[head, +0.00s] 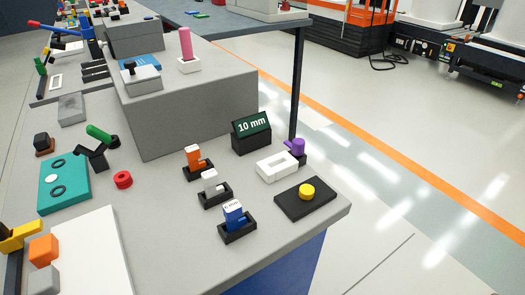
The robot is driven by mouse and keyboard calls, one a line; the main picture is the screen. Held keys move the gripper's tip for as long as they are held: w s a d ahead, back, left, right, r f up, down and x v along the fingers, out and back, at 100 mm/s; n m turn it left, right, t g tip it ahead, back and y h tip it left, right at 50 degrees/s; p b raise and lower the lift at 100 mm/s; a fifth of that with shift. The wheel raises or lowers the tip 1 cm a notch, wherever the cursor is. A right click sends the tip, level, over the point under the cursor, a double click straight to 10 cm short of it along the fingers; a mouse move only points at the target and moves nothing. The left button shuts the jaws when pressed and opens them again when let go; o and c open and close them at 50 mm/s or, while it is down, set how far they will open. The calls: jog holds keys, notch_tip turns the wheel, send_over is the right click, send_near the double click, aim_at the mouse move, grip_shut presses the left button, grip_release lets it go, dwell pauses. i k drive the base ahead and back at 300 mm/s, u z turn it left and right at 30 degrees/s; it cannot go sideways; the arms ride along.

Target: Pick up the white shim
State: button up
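The white shim (210,180) stands upright in a small black holder (215,196) on the grey bench. It is the middle one of a row of three. An orange shim (194,157) stands in a black holder behind it, and a blue shim (233,214) with small lettering stands in a black holder in front of it. The lower part of the white shim is hidden in its holder. My gripper is not in view.
Bare bench lies between.

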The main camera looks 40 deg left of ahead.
aim_at(210, 178)
jog(key=k, duration=0.7)
jog(key=u, duration=1.7)
